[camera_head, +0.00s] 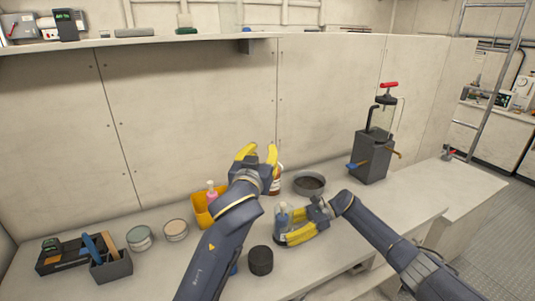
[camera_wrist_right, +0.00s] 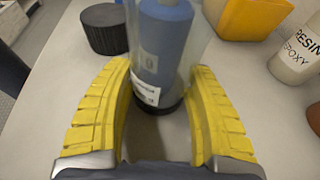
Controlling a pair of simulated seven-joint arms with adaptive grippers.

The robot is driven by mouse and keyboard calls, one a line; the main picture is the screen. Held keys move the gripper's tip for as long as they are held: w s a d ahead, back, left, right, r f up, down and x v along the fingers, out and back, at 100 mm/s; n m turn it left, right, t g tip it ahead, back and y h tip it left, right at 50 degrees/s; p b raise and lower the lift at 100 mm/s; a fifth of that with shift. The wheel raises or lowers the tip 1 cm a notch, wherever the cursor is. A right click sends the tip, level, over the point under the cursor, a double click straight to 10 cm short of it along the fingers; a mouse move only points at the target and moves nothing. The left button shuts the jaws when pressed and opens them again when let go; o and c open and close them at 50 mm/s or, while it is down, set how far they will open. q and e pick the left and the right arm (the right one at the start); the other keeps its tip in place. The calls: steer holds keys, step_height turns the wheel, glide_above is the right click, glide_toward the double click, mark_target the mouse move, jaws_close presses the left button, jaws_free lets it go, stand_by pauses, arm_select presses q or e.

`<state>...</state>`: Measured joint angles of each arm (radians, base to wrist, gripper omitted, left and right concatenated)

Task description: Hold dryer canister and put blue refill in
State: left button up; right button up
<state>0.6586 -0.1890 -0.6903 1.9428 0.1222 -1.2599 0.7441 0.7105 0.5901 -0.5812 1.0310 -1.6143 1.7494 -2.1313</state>
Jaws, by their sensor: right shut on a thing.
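The dryer canister (camera_head: 283,213) is a clear cylinder with a dark base, standing on the bench.
A black cap (camera_head: 260,260) lies in front of the canister. A yellow bin (camera_head: 201,211), a grey bowl (camera_head: 309,183) and a resin bottle (camera_wrist_right: 295,55) are close by. Tins and a tool caddy (camera_head: 111,268) stand left; a pump unit (camera_head: 372,155) stands right.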

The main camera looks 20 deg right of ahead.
steer(key=o, duration=1.1)
